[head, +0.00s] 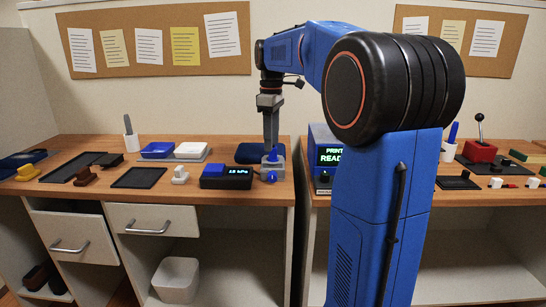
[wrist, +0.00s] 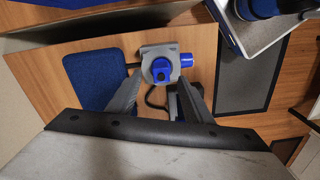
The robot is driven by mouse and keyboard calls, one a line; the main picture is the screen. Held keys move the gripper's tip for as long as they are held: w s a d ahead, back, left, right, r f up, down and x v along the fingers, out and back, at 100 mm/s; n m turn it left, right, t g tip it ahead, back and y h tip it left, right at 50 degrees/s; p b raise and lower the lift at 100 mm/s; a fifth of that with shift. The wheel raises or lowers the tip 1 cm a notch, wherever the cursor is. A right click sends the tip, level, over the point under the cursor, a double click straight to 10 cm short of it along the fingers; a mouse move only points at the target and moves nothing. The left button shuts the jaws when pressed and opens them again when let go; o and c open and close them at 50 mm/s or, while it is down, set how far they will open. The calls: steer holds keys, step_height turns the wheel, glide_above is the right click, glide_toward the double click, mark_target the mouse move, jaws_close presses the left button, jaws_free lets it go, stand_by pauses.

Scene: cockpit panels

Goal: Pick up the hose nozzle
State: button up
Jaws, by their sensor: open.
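A grey block with a blue knob and a blue round stub, which I take to be the hose nozzle and its holder (wrist: 161,70), stands near the right end of the left desk. In the head view it is the grey and blue piece (head: 272,174) beside the black readout box (head: 226,176). My gripper (wrist: 160,84) points down over it, fingers open, one on each side of the blue knob in the wrist view. I cannot tell whether the fingers touch it.
A dark blue pad (wrist: 88,80) lies beside the block, with a thin black hose or cable (wrist: 151,98) near it. A gap separates the two desks.

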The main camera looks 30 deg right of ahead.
steer(key=shift+s+f, duration=0.15)
steer(key=shift+f, duration=1.75)
steer(key=shift+c, duration=0.7)
jaws_close()
step_height(320, 180, up, 10)
steer(key=shift+r, duration=0.1)
steer(key=shift+r, duration=0.2)
steer(key=shift+r, duration=1.25)
